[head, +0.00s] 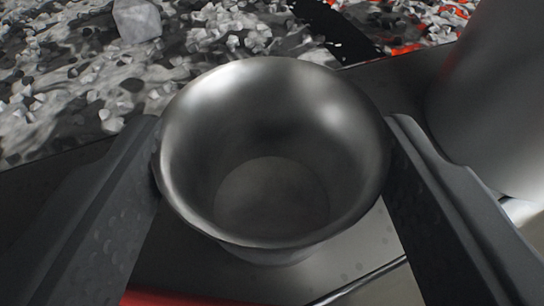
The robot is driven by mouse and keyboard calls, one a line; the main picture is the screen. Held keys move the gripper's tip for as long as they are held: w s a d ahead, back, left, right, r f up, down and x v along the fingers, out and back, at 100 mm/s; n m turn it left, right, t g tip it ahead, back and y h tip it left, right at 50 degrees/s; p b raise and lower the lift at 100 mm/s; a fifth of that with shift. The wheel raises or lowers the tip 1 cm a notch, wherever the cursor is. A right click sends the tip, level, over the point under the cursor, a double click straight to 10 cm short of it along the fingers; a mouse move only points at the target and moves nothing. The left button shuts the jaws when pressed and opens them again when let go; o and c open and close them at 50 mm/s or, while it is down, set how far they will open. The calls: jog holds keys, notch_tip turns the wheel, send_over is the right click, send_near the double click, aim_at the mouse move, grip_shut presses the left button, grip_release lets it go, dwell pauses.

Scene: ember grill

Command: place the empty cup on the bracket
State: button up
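The metal cup (272,195) fills the middle of the head view. Its mouth faces the camera and its inside is empty. My gripper (272,160) has one dark finger on each side of the cup, touching or nearly touching its rim, and appears shut on it. What lies directly beneath the cup is hidden. I cannot make out the bracket for certain.
A bed of grey ash and chunks (80,75) lies beyond the cup, with glowing red embers (405,48) at the upper right. A large smooth grey cylinder-like body (500,100) stands close at the right. A dark metal ledge (350,255) runs below the cup.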

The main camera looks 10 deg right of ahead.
jog(key=c, duration=0.3)
jog(key=shift+r, duration=0.95)
notch_tip(320, 180, up, 2)
jog(key=s+b, duration=0.4)
jog(key=s, duration=0.1)
jog(key=s+b, duration=0.4)
jog(key=s, duration=0.1)
jog(key=s+a+r+b, duration=0.1)
jog(key=s+b, duration=0.3)
jog(key=s, duration=0.2)
jog(key=shift+b, duration=0.35)
